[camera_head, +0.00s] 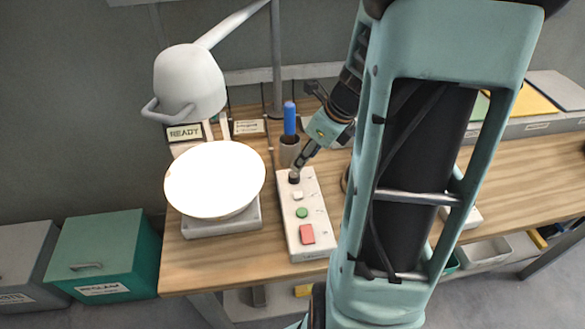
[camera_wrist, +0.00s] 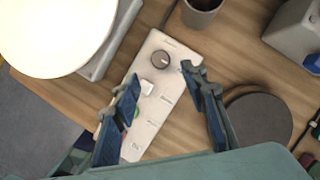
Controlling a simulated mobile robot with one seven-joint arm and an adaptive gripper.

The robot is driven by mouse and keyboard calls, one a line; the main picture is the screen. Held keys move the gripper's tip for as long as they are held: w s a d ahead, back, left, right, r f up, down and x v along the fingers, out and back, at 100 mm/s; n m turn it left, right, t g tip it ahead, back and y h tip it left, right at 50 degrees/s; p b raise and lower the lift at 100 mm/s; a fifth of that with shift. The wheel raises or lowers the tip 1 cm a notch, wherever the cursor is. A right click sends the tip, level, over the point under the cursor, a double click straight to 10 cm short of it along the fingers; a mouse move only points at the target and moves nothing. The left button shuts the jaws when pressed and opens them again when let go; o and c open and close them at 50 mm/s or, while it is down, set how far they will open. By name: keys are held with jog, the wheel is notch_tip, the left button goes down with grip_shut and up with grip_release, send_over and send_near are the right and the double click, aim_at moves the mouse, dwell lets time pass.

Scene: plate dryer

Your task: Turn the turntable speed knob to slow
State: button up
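The white control box (camera_head: 319,240) lies on the wooden bench and also shows in the wrist view (camera_wrist: 176,122). The dark round knob (camera_wrist: 160,59) is at its far end, with a light mark on its top. A white switch (camera_wrist: 147,87), a green button (camera_head: 302,213) and a red button (camera_head: 307,234) are on the box too. My gripper (camera_wrist: 160,75) is open, its blue-padded fingers apart, with the knob just beyond the gap between their tips. In the head view my gripper (camera_head: 297,170) is over the knob end; contact cannot be told.
A large white plate (camera_head: 215,180) sits on a grey base (camera_head: 222,222) left of the box, under a lamp (camera_head: 190,82). A cup (camera_head: 290,150) with a blue-handled tool stands just behind the box. A dark round disc (camera_wrist: 260,118) lies right of it.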

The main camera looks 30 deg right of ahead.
aim_at(294, 174)
jog(key=b+x, duration=0.1)
jog(key=x, duration=0.7)
jog(key=shift+f, duration=0.1)
grip_shut()
